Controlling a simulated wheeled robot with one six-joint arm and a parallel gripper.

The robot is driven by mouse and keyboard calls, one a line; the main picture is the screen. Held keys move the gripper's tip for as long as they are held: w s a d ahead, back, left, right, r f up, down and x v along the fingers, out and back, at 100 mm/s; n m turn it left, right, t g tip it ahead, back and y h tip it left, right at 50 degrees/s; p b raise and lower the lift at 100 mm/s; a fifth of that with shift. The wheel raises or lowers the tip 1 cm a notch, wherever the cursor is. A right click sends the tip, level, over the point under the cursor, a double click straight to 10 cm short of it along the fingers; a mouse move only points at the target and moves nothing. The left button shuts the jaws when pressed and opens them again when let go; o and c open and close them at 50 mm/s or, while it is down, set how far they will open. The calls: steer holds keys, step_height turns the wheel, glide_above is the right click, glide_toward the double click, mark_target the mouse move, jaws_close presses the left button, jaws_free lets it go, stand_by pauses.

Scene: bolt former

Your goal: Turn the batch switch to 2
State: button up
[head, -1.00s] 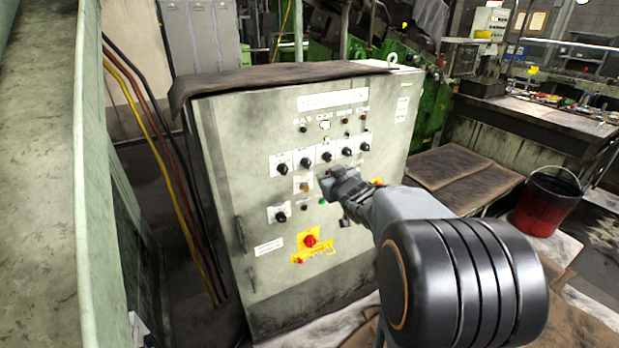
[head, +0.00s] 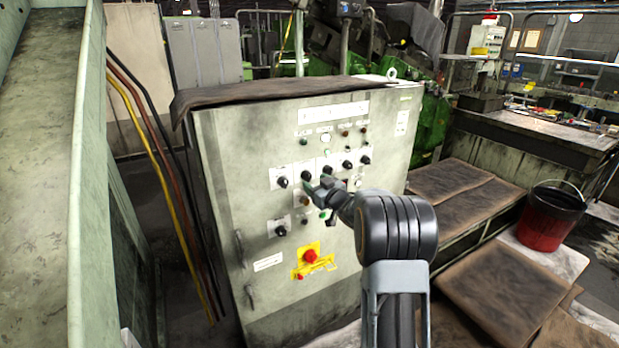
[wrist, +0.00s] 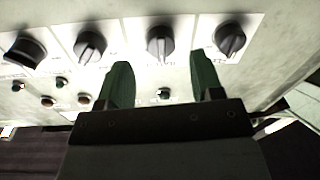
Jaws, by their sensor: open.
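A row of black rotary switches sits on white plates across the grey control cabinet (head: 230,150); one is this switch (head: 283,182) at the left end. Their labels are too small to read, so I cannot tell which is the batch switch. My gripper (head: 316,188) is close to the panel front, just below the row in the head view. In the wrist view my gripper (wrist: 161,62) is open, its two green fingers apart and empty. One black switch (wrist: 160,42) shows between and beyond the fingertips, its handle about upright. I see no contact.
A red emergency button (head: 310,256) on a yellow plate sits low on the cabinet. Another black switch (head: 281,231) is at lower left. Small lamps (wrist: 164,94) show near the row. A red bucket (head: 549,215) and brown mats (head: 505,278) are on the right.

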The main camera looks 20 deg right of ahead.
mark_target(310, 179)
steer(key=shift+w+a+p, duration=0.15)
steer(key=shift+w+a, duration=0.05)
steer(key=shift+w, duration=0.85)
steer(key=shift+w+a+p, duration=0.15)
steer(key=shift+w, duration=0.85)
steer(key=c, duration=0.9)
